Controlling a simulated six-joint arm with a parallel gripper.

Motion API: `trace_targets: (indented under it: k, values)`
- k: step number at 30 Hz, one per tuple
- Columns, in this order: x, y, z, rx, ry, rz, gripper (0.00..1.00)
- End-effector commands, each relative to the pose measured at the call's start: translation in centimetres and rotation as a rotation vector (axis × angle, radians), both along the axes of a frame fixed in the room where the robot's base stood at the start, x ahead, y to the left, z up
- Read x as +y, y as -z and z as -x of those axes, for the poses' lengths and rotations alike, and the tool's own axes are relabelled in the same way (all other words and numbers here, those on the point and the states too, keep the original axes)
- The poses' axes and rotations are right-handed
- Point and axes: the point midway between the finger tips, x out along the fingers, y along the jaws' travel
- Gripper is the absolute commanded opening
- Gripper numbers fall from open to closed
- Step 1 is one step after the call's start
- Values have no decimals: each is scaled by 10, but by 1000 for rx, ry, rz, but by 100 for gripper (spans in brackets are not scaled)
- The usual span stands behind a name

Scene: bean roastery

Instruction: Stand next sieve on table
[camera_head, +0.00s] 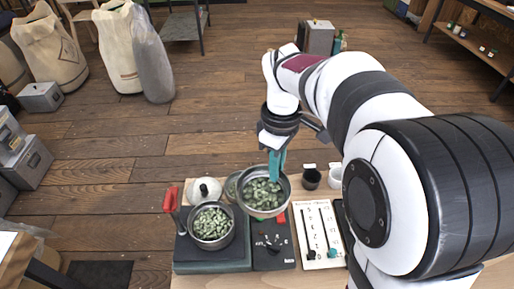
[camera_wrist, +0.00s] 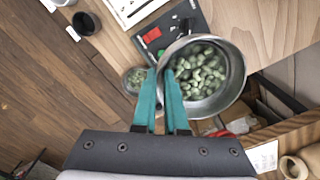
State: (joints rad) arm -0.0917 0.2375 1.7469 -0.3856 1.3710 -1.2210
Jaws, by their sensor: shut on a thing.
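My gripper (camera_head: 276,165) has teal fingers shut on the rim of a round metal sieve (camera_head: 262,213) filled with pale green beans. The wrist view shows the fingers (camera_wrist: 163,85) pinching the left side of this sieve (camera_wrist: 236,68). The held sieve appears raised above the table (camera_head: 190,282); the gap beneath it is hard to judge. A second bean-filled metal sieve (camera_head: 211,247) sits on a dark green-and-grey device to the left. A smaller vessel with beans (camera_head: 230,188) stands behind, partly hidden by the held sieve; it also shows in the wrist view (camera_wrist: 128,82).
A black panel with a dial (camera_head: 272,254) and a white board with sliders (camera_head: 319,240) occupy the table front. A black cup (camera_head: 311,179) and a white cup (camera_head: 335,174) stand at the back right.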

Motion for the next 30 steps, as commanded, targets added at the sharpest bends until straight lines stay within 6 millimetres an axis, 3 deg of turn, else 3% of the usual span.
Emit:
trace_targets:
  k: [5, 12, 17, 20, 30]
  values:
    - [-49, 31, -19, 19, 427, -5, 0]
    - [-137, 87, -31, 45, 1160, -9, 0]
    - [-171, 110, -29, 55, 1449, -11, 0]
    - [-171, 119, -34, 57, 1509, -11, 0]
    - [-96, 176, -91, 57, 1511, -10, 0]
